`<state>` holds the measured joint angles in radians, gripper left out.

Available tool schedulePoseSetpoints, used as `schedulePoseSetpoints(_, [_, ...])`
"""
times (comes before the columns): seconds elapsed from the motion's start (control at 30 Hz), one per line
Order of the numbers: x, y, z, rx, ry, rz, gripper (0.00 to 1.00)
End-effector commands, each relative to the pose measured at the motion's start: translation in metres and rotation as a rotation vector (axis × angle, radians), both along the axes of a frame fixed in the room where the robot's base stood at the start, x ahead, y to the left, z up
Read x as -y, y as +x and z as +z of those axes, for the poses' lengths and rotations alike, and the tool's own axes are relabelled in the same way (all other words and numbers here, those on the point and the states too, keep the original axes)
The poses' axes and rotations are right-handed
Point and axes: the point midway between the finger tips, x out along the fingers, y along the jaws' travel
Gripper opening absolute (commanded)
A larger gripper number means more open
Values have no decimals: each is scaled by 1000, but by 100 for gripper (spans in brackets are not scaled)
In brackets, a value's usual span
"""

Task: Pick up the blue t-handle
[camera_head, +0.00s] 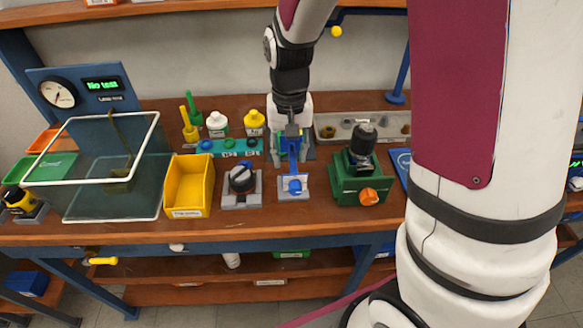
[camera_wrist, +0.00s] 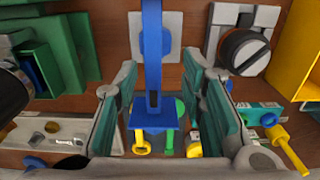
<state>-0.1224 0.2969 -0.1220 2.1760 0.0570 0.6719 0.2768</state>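The blue t-handle (camera_head: 293,167) is at the middle of the bench, close to a light grey square base (camera_head: 294,192). In the wrist view, its long blue shaft (camera_wrist: 153,65) runs from the grey base (camera_wrist: 172,57) to a wider blue part between my fingers. My gripper (camera_head: 292,143) points down over it. In the wrist view, my gripper (camera_wrist: 160,105) is open, with green pads on either side and visible gaps to the blue part. Yellow and green pegs (camera_wrist: 166,143) show beyond the blue part. In the head view, my fingers hide part of the handle.
A grey fixture with a black knob (camera_head: 242,181) and a yellow bin (camera_head: 188,187) stand left of the handle. A green device with an orange knob (camera_head: 360,185) stands to its right. A teal rack (camera_head: 230,147) and a grey tray (camera_head: 355,128) lie behind.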

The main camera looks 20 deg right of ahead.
Motion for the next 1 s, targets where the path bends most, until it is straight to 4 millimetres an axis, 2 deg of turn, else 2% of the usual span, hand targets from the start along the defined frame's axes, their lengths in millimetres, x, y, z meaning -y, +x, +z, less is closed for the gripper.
schedulePoseSetpoints(0.23, [2, -1, -17, -3, 0, -1, 37])
schedulePoseSetpoints(0.5, [6, -2, -54, -3, 0, 0, 37])
schedulePoseSetpoints(0.83, [6, -1, -60, 0, 0, 0, 37])
schedulePoseSetpoints(1.0, [6, -1, -60, 0, 0, 0, 0])
